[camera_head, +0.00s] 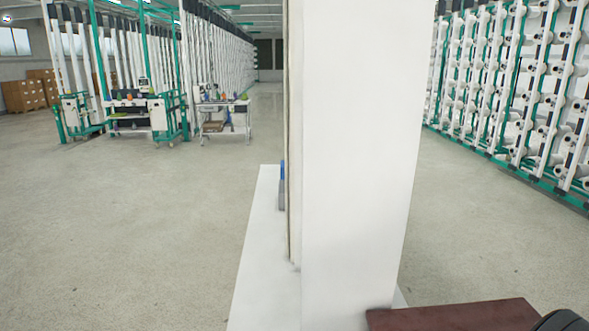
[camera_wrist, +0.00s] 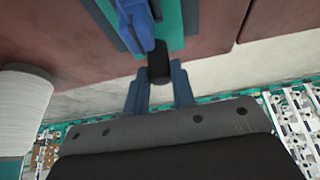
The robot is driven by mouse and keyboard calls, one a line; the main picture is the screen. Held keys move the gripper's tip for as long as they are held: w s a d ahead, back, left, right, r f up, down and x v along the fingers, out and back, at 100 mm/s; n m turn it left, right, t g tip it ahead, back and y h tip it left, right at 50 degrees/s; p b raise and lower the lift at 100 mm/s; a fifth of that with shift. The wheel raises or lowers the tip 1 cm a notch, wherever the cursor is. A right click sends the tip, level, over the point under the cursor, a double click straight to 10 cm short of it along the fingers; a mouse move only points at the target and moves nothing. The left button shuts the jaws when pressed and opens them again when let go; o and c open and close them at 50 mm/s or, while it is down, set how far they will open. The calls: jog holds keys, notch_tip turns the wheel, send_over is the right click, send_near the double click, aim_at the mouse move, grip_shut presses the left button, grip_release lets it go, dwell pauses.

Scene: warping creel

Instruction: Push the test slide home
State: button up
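In the wrist view, my gripper (camera_wrist: 160,77) has two blue-grey fingers standing apart. A short black cylinder (camera_wrist: 159,56) lies between their tips; whether they press on it cannot be told. A blue part (camera_wrist: 134,22) sits just above the cylinder, over a teal strip (camera_wrist: 175,24) on a dark red panel (camera_wrist: 75,55). Which of these parts is the test slide is not clear, nor how far in it sits. The head view does not show my fingers; a dark red surface (camera_head: 455,317) shows at its bottom right.
A white spool (camera_wrist: 28,100) stands left of my gripper in the wrist view. In the head view, a large white post (camera_head: 355,150) blocks the middle. Creel racks with spools (camera_head: 525,85) stand at right, and a cart (camera_head: 222,115) at left. Open floor (camera_head: 120,230) lies between.

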jog(key=shift+a, duration=3.5)
jog(key=o, duration=0.7)
notch_tip(320, 180, up, 7)
jog(key=v, duration=1.7)
jog(key=shift+r, duration=0.2)
